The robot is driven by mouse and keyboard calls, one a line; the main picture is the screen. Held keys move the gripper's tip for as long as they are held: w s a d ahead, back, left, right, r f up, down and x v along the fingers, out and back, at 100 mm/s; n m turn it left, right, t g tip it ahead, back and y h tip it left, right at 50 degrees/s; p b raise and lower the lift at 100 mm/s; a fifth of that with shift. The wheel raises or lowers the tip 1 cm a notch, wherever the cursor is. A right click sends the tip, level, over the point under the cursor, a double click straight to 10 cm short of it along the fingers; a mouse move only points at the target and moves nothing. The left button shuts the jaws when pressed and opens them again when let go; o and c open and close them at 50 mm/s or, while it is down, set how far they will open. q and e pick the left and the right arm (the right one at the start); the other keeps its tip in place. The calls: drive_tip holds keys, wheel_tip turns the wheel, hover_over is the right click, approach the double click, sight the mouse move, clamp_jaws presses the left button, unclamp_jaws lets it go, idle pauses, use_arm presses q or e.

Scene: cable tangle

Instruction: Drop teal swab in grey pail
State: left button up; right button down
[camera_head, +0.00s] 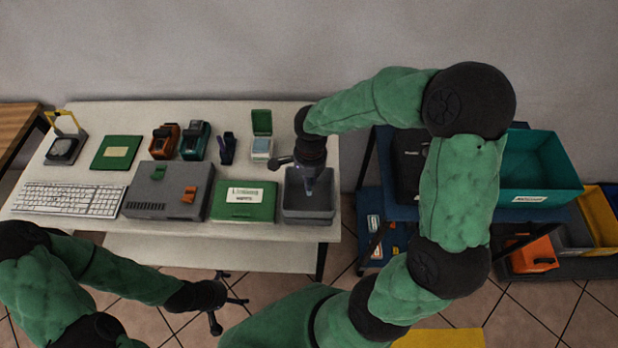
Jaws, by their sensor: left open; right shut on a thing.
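The grey pail (308,214) stands at the right end of the white table. My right gripper (307,172) points down over the pail and is shut on the teal swab (310,184). Only a small bluish part of the swab shows below the fingers, above or within the pail's opening; I cannot tell its exact height. My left gripper (229,304) is open and empty, in front of the table and over the tiled floor.
A green box (244,213) with a white label sits close left of the pail. A grey device (150,203), a keyboard (70,199) and a small white-and-green container (262,146) are also on the table. A teal bin (566,180) stands on the cart at right.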

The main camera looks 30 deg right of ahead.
drive_tip(key=shift+f+b, duration=1.85)
drive_tip(key=shift+f, duration=0.5)
drive_tip(key=c, duration=1.2)
unclamp_jaws()
drive_tip(key=shift+r, duration=0.15)
drive_tip(key=shift+r+p, duration=3.45)
drive_tip(key=shift+r, duration=1.5)
drive_tip(key=shift+f, duration=0.1)
